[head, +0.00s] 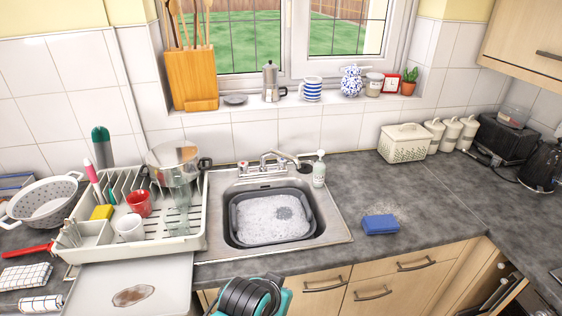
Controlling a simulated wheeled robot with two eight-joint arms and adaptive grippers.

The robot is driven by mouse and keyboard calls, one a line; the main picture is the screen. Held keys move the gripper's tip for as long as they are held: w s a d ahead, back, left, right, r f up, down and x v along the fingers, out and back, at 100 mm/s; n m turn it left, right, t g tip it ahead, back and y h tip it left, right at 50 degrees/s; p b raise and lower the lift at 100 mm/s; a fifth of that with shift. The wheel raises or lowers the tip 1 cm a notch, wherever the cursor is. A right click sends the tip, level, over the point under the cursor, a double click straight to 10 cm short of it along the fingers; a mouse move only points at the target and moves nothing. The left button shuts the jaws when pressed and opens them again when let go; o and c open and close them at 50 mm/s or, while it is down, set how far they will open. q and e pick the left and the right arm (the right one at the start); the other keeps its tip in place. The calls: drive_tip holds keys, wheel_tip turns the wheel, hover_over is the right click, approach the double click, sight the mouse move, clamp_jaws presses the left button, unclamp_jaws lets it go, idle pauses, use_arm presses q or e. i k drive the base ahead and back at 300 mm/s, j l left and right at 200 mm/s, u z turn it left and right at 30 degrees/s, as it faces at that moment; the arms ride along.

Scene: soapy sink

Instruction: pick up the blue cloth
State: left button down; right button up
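The blue cloth (380,224) lies as a small, thick folded block on the dark grey worktop, to the right of the sink. Its top and front side show, and nothing covers it. Pale suds or crumbs are scattered on the worktop just behind it. Neither of my grippers shows in the head view. Only a black and teal part of my own body shows at the bottom edge, left of the middle and well away from the cloth.
The sink (335,232) holds a dark basin (229,222) of suds. A soap bottle (319,170) stands behind its right corner. A full dish rack (190,243) is on the left. The worktop around the cloth is clear; a cream basket (404,146) stands farther back.

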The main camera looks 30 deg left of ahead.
sight(381, 224)
drive_tip(key=i+l+z, duration=0.2)
drive_tip(key=i+l, duration=0.15)
drive_tip(key=i, duration=0.15)
drive_tip(key=i+l+z, duration=0.25)
drive_tip(key=i, duration=0.25)
